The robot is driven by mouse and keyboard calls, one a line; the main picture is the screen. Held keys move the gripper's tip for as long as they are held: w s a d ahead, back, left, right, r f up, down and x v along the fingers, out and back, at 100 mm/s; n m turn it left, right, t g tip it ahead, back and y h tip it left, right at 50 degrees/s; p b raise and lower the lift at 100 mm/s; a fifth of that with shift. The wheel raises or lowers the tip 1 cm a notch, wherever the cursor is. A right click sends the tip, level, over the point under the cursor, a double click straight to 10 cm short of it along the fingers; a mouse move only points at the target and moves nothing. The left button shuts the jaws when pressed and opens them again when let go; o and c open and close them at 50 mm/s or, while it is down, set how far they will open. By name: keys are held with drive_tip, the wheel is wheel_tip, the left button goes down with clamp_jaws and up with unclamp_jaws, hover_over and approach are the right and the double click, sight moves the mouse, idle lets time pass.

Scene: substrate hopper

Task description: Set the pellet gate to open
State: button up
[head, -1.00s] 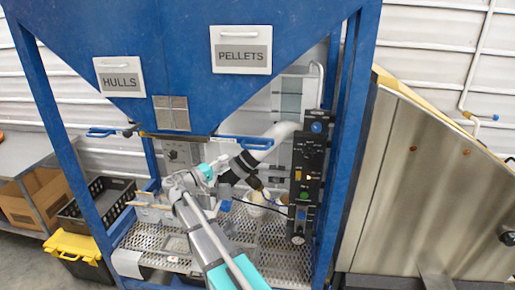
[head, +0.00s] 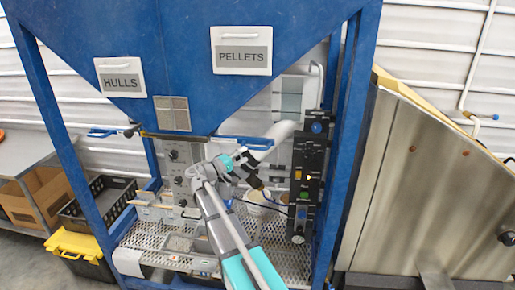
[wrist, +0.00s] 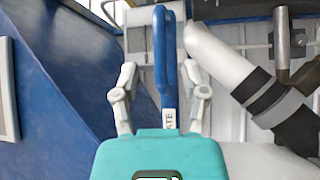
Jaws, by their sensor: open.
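The blue pellet gate handle (head: 257,139) sticks out under the hopper, below the PELLETS label (head: 243,58). In the wrist view the handle (wrist: 165,50) runs up the middle as a long blue loop with a white tag near its lower end, lettering partly readable as "TE". My gripper (wrist: 162,78) is open, with one finger on each side of the handle and a visible gap on both sides. In the head view my gripper (head: 238,155) is small, just below the handle, and its fingers are hard to make out.
A second blue handle (head: 103,132) sits at the left under the HULLS label (head: 119,83). A pale pipe (wrist: 215,60) with a black coupling (wrist: 272,98) runs close on the right of my gripper. A black control panel (head: 307,165) stands at the right by the blue frame post.

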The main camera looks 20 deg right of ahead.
sight(254, 149)
drive_tip(key=shift+p+x, duration=0.35)
drive_tip(key=shift+x, duration=2.75)
drive_tip(key=shift+c, duration=0.3)
drive_tip(key=shift+a, duration=0.1)
clamp_jaws()
